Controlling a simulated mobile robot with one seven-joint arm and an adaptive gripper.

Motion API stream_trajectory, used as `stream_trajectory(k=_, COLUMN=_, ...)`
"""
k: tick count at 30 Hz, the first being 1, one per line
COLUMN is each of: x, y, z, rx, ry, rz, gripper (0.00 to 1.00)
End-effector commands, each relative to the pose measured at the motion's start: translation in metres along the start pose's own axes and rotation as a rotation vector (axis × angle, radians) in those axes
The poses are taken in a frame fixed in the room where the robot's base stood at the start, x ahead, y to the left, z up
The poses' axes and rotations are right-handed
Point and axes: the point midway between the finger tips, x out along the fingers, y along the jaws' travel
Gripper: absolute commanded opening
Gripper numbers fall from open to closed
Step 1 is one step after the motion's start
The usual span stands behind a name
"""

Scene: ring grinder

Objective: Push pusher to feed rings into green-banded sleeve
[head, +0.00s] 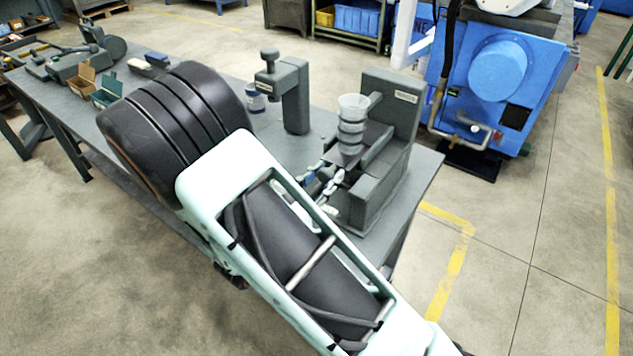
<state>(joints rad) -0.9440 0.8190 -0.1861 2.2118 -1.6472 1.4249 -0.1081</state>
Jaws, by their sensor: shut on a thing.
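The grey ring grinder (386,187) stands at the right end of the workbench, with a tall back plate and a low base. No green band can be made out, so I cannot tell which part is the sleeve. Any rings inside are hidden.
My arm covers the front middle of the workbench (272,131). Open bins (106,91) lie farther left. A blue machine (492,85) stands behind right.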

Motion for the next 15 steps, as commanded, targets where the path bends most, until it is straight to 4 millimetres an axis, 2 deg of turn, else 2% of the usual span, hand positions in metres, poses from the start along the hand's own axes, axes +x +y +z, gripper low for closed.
stream_trajectory(k=15, x=0.028, y=0.000, z=0.002, rx=0.003, ry=-0.005, rz=-0.003, gripper=0.05)
